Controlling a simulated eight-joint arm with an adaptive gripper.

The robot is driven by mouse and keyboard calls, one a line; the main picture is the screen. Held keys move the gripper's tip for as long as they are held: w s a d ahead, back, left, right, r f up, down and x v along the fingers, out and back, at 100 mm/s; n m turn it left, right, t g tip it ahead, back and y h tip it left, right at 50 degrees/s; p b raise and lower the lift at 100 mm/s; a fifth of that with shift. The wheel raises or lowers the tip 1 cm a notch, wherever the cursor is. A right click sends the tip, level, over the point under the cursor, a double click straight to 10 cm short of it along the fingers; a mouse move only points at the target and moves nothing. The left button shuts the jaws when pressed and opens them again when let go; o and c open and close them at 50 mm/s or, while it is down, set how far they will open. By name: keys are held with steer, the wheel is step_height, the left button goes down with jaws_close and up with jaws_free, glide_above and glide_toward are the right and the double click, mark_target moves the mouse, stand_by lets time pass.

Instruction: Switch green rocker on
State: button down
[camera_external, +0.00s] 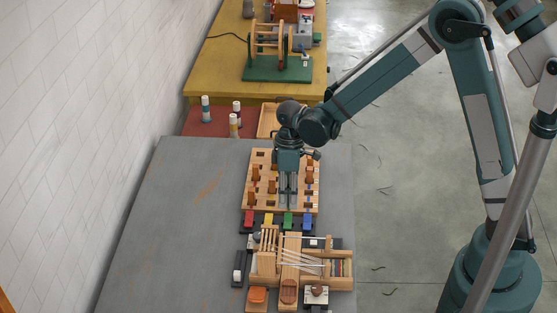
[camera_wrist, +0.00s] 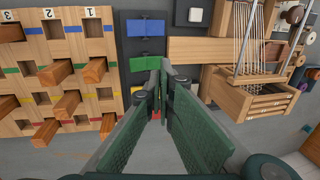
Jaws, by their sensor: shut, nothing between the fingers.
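The green rocker (camera_external: 287,221) sits on a dark strip in a row of coloured rockers, third from the left in the external view. In the wrist view the green rocker (camera_wrist: 145,63) lies just beyond my fingertips. My gripper (camera_external: 287,205) points down, its tips just behind the green rocker in the external view. In the wrist view my gripper (camera_wrist: 159,80) is shut and empty. I cannot tell whether the tips touch anything, nor which way the green rocker is tipped.
A blue rocker (camera_external: 308,221), a yellow rocker (camera_external: 268,220) and a red rocker (camera_external: 249,218) share the row. A wooden pegboard (camera_external: 256,205) with upright pegs stands behind. A small wooden loom (camera_external: 300,263) stands in front. The grey table (camera_external: 185,230) is clear at left.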

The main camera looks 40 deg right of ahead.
step_height(320, 180, up, 7)
steer(key=shift+r+p, duration=0.15)
steer(key=shift+p, duration=0.2)
stand_by(0.4)
steer(key=s+d+r+m+t, duration=0.4)
steer(key=s+d+r, duration=0.5)
steer(key=d+r, duration=0.5)
steer(key=s+d+r+m+t+h, duration=0.1)
steer(key=s+d+r+m+t, duration=0.2)
steer(key=s+d, duration=0.8)
steer(key=shift+s+r+m+t+h, duration=0.15)
steer(key=shift+s+m+t+h, duration=0.15)
steer(key=shift+s+m+t, duration=0.9)
steer(key=shift+s+g, duration=0.1)
steer(key=shift+g, duration=0.3)
stand_by(1.4)
